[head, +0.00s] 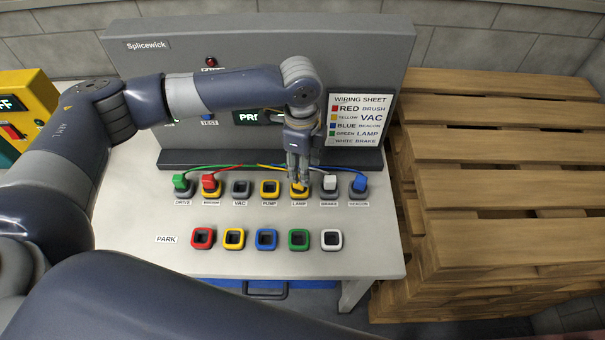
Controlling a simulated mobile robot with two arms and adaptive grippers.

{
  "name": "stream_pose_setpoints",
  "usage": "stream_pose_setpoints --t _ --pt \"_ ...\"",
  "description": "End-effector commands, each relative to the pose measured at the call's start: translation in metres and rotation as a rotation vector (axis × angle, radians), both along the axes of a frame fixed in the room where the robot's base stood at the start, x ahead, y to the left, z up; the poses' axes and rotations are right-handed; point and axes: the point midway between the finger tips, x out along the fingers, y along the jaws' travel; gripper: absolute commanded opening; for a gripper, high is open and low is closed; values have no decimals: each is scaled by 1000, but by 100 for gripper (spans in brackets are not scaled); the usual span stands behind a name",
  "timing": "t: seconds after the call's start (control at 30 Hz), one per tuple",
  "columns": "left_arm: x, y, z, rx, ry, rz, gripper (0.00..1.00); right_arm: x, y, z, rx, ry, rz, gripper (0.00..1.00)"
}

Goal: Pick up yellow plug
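The yellow plug (299,189) sits at the socket labelled LAMP in the head view, fifth from the left in the back row. A yellow cable runs towards it from the panel foot. My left gripper (299,178) points down from above, with its fingertips at the top of this plug and partly covering it. I cannot tell whether the fingers are closed on it or just around it. My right gripper is not in view.
Green (180,181), red (209,182), white (330,183) and blue (360,183) plugs stand in the same row. VAC (241,188) and PUMP (269,188) sockets are empty. Several empty coloured PARK sockets line the front. A grey panel (250,60) stands behind; pallets (500,180) are right.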

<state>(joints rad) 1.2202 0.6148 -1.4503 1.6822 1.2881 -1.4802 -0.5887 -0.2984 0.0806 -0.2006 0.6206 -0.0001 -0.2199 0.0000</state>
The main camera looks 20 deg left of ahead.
Motion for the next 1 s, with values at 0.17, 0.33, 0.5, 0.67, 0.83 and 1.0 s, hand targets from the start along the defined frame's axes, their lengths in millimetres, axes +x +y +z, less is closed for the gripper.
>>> stream_pose_setpoints --t 0.17,0.33,0.5,0.67,0.83,1.0 --pt "10 22 13 36 10 6 43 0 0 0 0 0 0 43" --pt "9 24 -6 41 16 7 43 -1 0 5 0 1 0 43" --pt "10 23 -31 39 13 6 43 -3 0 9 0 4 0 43" --pt "10 23 -42 39 12 6 43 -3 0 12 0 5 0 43" --pt "12 20 -62 41 12 6 43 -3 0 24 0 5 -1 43" --pt "12 19 -85 40 12 7 43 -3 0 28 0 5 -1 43"
